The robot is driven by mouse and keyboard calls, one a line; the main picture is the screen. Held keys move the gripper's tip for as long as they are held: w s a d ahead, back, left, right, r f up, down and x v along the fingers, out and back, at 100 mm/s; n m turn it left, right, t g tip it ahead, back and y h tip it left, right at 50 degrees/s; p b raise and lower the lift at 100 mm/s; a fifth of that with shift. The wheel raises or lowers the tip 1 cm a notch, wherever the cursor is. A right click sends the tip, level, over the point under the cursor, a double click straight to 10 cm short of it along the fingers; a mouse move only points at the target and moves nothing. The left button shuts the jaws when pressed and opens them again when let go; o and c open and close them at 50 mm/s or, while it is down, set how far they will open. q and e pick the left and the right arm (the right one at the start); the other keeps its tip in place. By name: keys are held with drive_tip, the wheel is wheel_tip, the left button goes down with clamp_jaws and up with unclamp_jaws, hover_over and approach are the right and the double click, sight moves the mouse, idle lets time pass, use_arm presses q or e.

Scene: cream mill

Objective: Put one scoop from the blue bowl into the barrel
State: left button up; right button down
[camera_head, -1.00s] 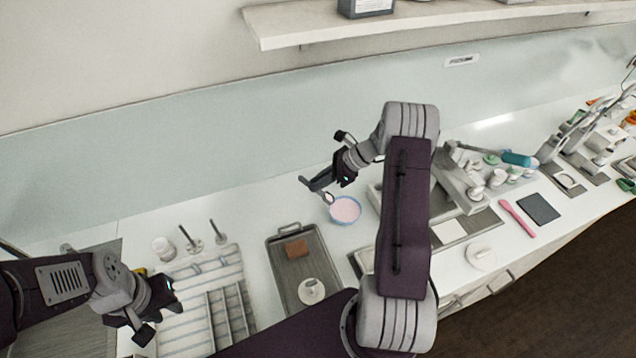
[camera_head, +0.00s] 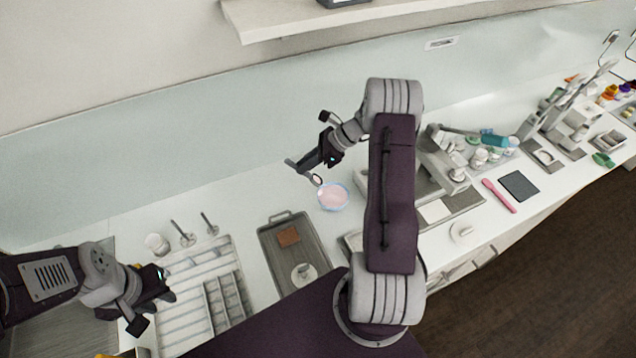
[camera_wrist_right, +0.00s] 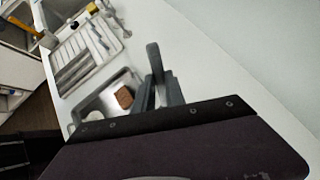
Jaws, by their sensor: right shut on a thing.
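The blue bowl (camera_head: 333,204) holds pink cream and stands on the white counter. My right gripper (camera_head: 304,166) is shut on a grey scoop (camera_head: 316,180), with its ring-like end close to the bowl's upper left rim and seemingly above it. Whether the scoop holds cream cannot be told. In the right wrist view the grey handle (camera_wrist_right: 155,62) rises between the fingers. My left gripper (camera_head: 156,302) is open and empty at the lower left, over the white rack. I cannot tell which thing is the barrel.
A grey tray (camera_head: 268,262) with a brown block (camera_head: 289,236) and a white round piece lies left of the bowl. A white slotted rack (camera_head: 190,300) is further left. Machinery (camera_head: 440,160), a pink spatula (camera_head: 498,195) and a dark pad (camera_head: 519,185) are right. A shelf hangs above.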

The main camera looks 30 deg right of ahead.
sight(316, 181)
idle(0.3)
drive_tip(key=s+d+b, duration=0.2)
drive_tip(key=d, duration=0.1)
drive_tip(key=s+d+f+b, duration=0.1)
drive_tip(key=d, duration=0.1)
drive_tip(key=shift+f, duration=0.1)
drive_tip(key=shift+s, duration=0.1)
wheel_tip(316, 181, down, 4)
drive_tip(key=b, duration=0.4)
wheel_tip(316, 181, down, 3)
drive_tip(key=shift+a+f+b, duration=0.1)
drive_tip(key=shift+f+b, duration=0.05)
drive_tip(key=shift+b, duration=0.6)
